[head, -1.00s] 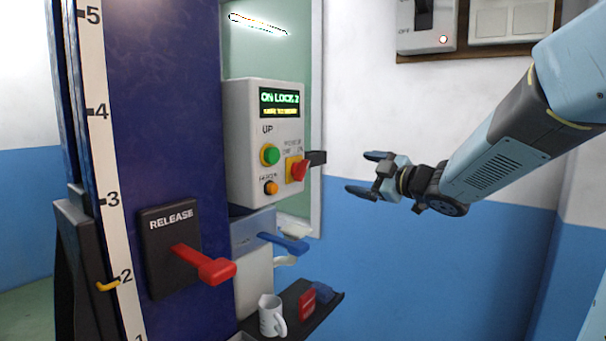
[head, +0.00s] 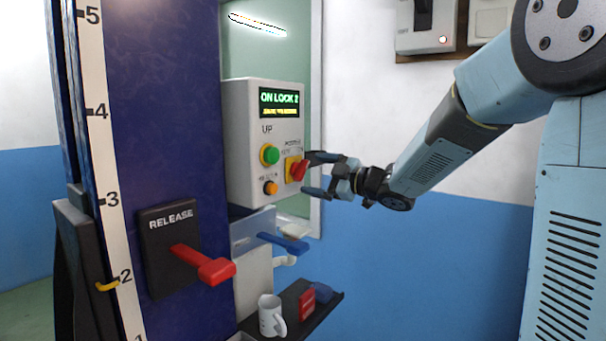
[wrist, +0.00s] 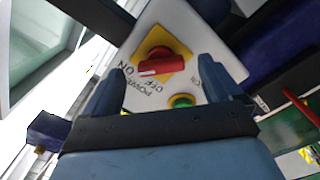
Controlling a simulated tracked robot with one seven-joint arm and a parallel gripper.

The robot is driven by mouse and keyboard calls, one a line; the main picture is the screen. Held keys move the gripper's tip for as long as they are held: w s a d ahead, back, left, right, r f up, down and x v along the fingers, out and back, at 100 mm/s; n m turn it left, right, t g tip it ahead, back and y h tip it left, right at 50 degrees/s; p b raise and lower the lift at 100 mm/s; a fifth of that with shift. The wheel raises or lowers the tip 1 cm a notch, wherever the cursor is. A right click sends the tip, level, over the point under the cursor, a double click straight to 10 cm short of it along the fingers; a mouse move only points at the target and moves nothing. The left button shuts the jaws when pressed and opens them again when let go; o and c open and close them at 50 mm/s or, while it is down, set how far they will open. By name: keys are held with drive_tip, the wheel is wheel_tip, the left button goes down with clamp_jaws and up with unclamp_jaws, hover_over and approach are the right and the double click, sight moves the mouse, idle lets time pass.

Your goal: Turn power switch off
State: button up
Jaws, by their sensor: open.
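The power switch (head: 298,169) is a red rotary knob on a yellow plate, low on the right of the white control box (head: 236,150). The box's display (head: 279,102) reads "ON LOCK 2" in green. My gripper (head: 312,173) is open close to the knob in the head view. In the wrist view the red knob (wrist: 160,66) shows ahead, between and beyond the two fingers (wrist: 160,88), with ON and OFF labels beside it. The knob's white mark points toward the ON side. I cannot tell whether a finger touches the knob.
A green button (head: 269,154) and an orange button (head: 270,188) sit left of the knob. Below are a blue lever (head: 283,243), a shelf with a white mug (head: 270,318) and a red box (head: 307,304). A red release lever (head: 212,268) juts out at left.

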sight(305, 172)
drive_tip(key=shift+x, duration=2.05)
